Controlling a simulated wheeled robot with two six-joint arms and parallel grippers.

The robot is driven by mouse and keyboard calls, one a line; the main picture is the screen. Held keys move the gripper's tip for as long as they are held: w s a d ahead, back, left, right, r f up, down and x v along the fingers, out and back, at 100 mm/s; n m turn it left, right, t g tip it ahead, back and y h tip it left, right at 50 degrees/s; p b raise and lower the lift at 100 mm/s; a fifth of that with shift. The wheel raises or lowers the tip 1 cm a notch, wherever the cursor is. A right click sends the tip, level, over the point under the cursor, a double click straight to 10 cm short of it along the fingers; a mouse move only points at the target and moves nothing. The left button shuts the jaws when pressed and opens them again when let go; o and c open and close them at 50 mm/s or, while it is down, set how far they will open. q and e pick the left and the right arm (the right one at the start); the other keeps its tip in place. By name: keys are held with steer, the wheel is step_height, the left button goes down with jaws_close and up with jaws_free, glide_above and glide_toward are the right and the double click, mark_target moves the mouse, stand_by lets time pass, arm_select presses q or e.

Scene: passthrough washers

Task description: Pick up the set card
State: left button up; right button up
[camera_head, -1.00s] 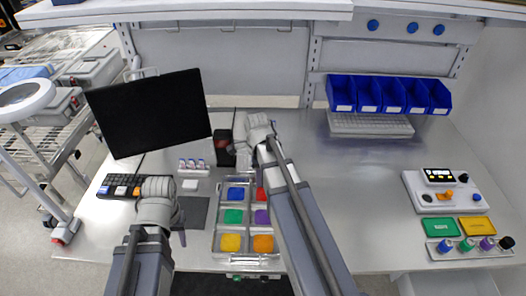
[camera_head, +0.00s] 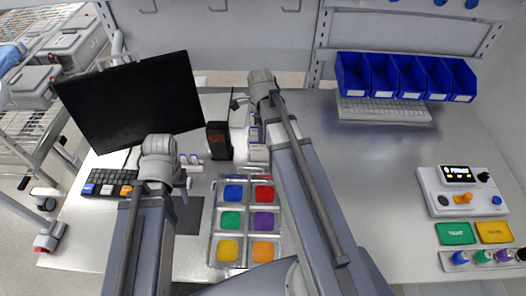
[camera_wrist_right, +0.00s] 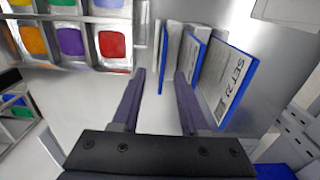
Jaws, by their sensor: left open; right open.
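Several upright white cards with blue edges stand in a row in the right wrist view. The nearest card (camera_wrist_right: 224,82) carries the printed word "SET" and a small code; its number is hard to read. In the head view, the cards (camera_head: 256,132) are small beside my right forearm and partly hidden. My right gripper (camera_wrist_right: 160,88) is open and empty, its fingertips close to the card row; the leftmost card (camera_wrist_right: 162,58) shows beyond the gap between them. My left gripper (camera_head: 186,181) is open over the table's left side.
A tray of coloured compartments (camera_head: 246,206) lies between my arms. A black monitor (camera_head: 130,100), keyboard (camera_head: 108,181) and dark red-black box (camera_head: 219,140) stand left. Blue bins (camera_head: 405,77) are at the back.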

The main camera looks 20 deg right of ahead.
mark_target(263, 146)
step_height(263, 146, down, 3)
steer(key=shift+r+b, duration=0.2)
steer(key=shift+b, duration=1)
steer(key=f+b, duration=0.5)
steer(key=shift+d+f, duration=0.15)
steer(key=shift+d, duration=0.2)
jaws_close()
